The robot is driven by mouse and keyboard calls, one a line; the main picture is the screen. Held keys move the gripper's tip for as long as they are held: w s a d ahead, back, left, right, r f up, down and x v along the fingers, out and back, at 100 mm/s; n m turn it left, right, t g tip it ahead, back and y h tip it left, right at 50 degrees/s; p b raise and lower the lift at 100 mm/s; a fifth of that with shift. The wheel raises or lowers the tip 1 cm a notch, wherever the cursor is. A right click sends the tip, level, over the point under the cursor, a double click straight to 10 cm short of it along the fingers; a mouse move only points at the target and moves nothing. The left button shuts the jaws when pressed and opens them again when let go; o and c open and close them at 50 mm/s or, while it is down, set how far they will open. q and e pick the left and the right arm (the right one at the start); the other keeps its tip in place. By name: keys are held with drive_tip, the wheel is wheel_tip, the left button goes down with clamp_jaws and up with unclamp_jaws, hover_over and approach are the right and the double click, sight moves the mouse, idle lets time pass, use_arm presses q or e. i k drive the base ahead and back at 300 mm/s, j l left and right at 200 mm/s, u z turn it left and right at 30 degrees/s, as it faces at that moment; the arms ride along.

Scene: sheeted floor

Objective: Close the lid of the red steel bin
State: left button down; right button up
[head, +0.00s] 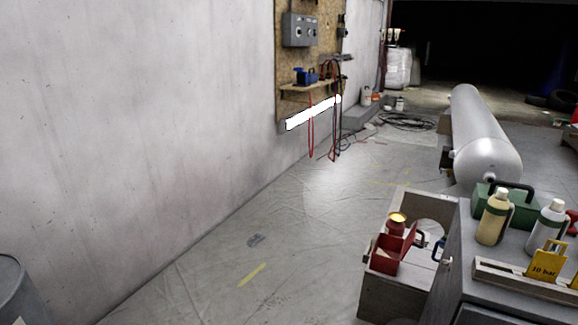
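A small red box (385,266), the only thing here resembling a red steel bin, sits in the open grey drawer or tray (375,299) at the lower right. A raised red panel stands at its right side and a pale inside shows, so its lid looks open. The box is small in view and I cannot make out its hinge. Neither my left nor my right gripper is in view.
A red can (396,229) with a yellowish top is beside the box. A grey cabinet (462,262) carries bottles and a green case (503,205). A grey drum (12,290) stands lower left. A silver tank (480,135) lies behind. The sheeted floor (290,230) between is mostly clear.

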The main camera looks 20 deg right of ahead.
sight(409, 240)
drive_tip(key=i+j+z, duration=0.1)
drive_tip(key=z, duration=0.4)
drive_tip(key=i+j+z, duration=0.25)
drive_tip(key=z, duration=0.25)
drive_tip(key=i+j+z, duration=0.2)
drive_tip(key=z, duration=0.3)
drive_tip(key=i+j+z, duration=0.15)
drive_tip(key=z, duration=0.25)
drive_tip(key=j+z, duration=0.45)
drive_tip(key=i+j+z, duration=0.1)
drive_tip(key=j+z, duration=0.15)
drive_tip(key=z, duration=0.15)
drive_tip(key=j+z, duration=0.85)
drive_tip(key=j, duration=0.15)
